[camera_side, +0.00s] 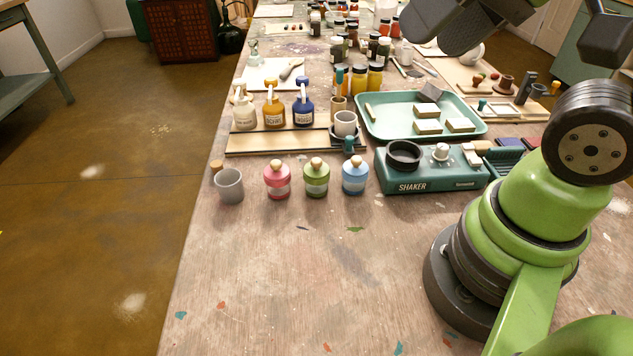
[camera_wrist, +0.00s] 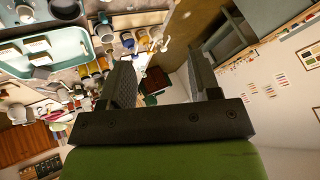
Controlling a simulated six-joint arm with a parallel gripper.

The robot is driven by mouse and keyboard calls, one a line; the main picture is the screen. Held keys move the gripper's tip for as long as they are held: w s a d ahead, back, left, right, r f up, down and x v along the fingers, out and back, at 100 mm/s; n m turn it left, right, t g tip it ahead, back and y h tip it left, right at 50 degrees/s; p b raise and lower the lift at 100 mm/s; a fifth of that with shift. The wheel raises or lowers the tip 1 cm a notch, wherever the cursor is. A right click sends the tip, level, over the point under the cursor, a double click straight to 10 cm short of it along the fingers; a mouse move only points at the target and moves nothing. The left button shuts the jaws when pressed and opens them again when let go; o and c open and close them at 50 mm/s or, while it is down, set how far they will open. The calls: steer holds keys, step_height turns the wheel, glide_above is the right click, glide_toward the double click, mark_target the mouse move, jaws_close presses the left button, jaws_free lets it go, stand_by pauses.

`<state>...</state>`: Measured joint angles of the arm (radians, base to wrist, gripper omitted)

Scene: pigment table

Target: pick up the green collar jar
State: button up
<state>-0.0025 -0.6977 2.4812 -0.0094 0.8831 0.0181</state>
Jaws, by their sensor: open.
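The green collar jar (camera_side: 316,178) stands upright on the worn wooden table in the side view, with a pale round knob on top. It is between a pink jar (camera_side: 277,180) and a blue jar (camera_side: 355,175). In the wrist view my gripper (camera_wrist: 162,80) is open and empty, its two dark fingers apart. The wrist view faces across the room, and I cannot make out the green jar in it. In the side view my arm rises at the right, and the dark parts at the top right are well above the table and away from the jar.
A grey cup (camera_side: 229,186) stands left of the jars. The teal shaker (camera_side: 432,180) is to their right. Behind them, a wooden rack (camera_side: 262,142) holds bottles, and a teal tray (camera_side: 385,128) carries pale blocks. The table in front of the jars is mostly clear.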

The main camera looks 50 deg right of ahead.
steer(key=w+d+f+g+h, duration=0.1)
steer(key=w+f+g, duration=0.15)
steer(key=w, duration=0.35)
steer(key=g, duration=0.2)
glide_toward(317, 167)
steer(key=shift+g+h, duration=0.65)
steer(key=shift+h, duration=0.05)
steer(key=f, duration=0.2)
steer(key=w+f, duration=0.1)
steer(key=f, duration=0.1)
steer(key=w+f, duration=0.1)
steer(key=f, duration=0.2)
steer(key=shift+w, duration=0.1)
steer(key=shift+w+f, duration=0.15)
steer(key=shift+f, duration=1.3)
steer(key=shift+w+f, duration=0.2)
steer(key=shift+f, duration=1.2)
steer(key=c, duration=0.6)
steer(key=shift+c, duration=0.2)
steer(key=shift+r, duration=0.15)
